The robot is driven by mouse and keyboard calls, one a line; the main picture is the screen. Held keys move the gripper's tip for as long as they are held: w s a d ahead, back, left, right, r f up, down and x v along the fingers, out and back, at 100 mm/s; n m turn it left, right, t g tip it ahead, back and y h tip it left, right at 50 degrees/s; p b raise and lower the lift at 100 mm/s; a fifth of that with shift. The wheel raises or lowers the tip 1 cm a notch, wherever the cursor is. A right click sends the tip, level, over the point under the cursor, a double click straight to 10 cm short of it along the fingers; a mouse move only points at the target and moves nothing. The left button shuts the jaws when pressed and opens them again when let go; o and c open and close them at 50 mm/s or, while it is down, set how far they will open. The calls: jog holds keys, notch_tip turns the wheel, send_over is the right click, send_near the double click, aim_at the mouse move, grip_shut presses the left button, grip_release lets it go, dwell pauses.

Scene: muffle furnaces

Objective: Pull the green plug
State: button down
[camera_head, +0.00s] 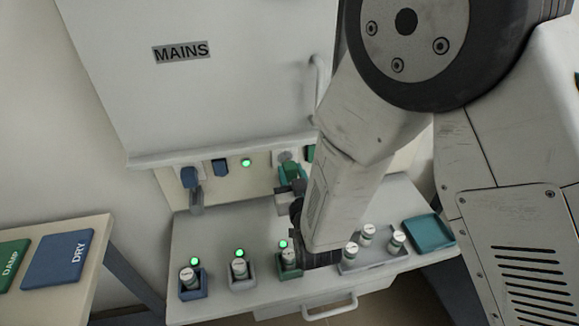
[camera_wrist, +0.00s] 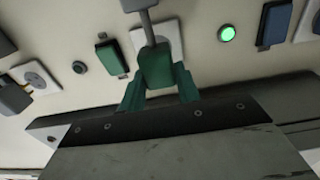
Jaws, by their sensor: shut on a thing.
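The green plug (camera_head: 291,169) is at the wall panel under the MAINS cabinet, just below a white socket plate (camera_head: 284,156). In the wrist view the green plug (camera_wrist: 156,66) sits between my two fingers, in front of the white socket plate (camera_wrist: 172,36), with a grey cable end at its top. My gripper (camera_wrist: 160,84) is shut on the plug, one finger on each side. In the head view my gripper (camera_head: 291,179) is partly hidden by my own arm. Whether the plug's pins are in the socket cannot be told.
A blue plug (camera_head: 189,177) is at the left socket. A green light (camera_head: 246,162) glows between the sockets. The bench (camera_head: 225,222) below holds several jars in small holders, a grey tray (camera_head: 375,262) and a teal tray (camera_head: 428,234). Blue DRY mat (camera_head: 58,259) lies left.

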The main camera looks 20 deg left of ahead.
jog(key=c, duration=1)
grip_release()
jog(key=shift+s+d, duration=0.1)
jog(key=v, duration=0.7)
jog(key=shift+s+d, duration=0.2)
jog(key=shift+s, duration=0.1)
